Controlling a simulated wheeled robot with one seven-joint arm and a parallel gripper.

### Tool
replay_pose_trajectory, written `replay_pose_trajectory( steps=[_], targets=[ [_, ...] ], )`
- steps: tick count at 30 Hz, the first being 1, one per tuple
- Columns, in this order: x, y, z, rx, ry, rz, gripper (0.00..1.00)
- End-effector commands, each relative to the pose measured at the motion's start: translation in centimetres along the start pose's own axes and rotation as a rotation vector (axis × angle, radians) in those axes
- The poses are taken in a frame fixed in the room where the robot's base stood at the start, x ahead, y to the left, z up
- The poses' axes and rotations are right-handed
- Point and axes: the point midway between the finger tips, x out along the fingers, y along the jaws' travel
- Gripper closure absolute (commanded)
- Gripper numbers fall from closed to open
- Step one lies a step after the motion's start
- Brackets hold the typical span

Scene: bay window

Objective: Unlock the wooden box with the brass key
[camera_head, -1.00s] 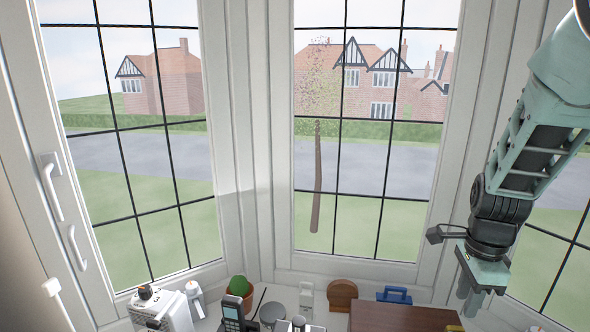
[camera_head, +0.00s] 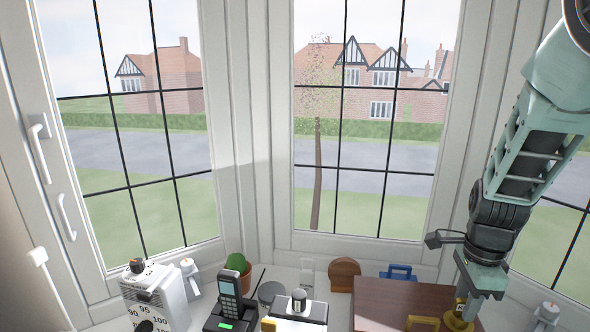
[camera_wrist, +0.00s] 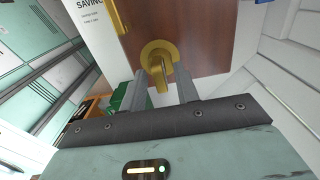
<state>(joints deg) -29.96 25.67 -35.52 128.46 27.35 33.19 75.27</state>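The brown wooden box (camera_head: 385,300) stands at the lower right of the head view, partly cut off by the bottom edge. A round brass piece with a thin upright tab (camera_head: 458,320) sits at the box's right end. It also shows in the wrist view (camera_wrist: 157,52) against the brown surface; the tab looks like the brass key seen edge-on, its lower part hidden. My gripper (camera_head: 468,299) is over this end of the box. In the wrist view its two fingers (camera_wrist: 164,92) are apart, one on each side of the tab, with gaps visible.
Another brass piece (camera_head: 422,323) is at the box's near side. A blue-handled object (camera_head: 398,271) and a round wooden item (camera_head: 344,272) stand behind it. A phone (camera_head: 231,300), a cactus (camera_head: 237,264) and a white scale-like device (camera_head: 155,295) are left. Windows close off the back.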

Motion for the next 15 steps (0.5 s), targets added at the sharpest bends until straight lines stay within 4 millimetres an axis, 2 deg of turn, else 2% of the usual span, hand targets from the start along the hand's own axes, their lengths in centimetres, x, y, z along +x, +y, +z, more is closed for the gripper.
replay_pose_trajectory(
  steps=[2, 3, 6, 15],
  targets=[
    [-0.03, 0.0, 0.0, 0.0, 0.0, 0.0, 0.69],
    [-0.03, 0.0, 0.0, 0.0, 0.0, 0.0, 0.75],
    [-0.04, 0.0, 0.0, 0.0, 0.0, 0.0, 1.0],
    [-0.01, 0.0, 0.01, 0.0, 0.0, 0.0, 1.0]
  ],
)
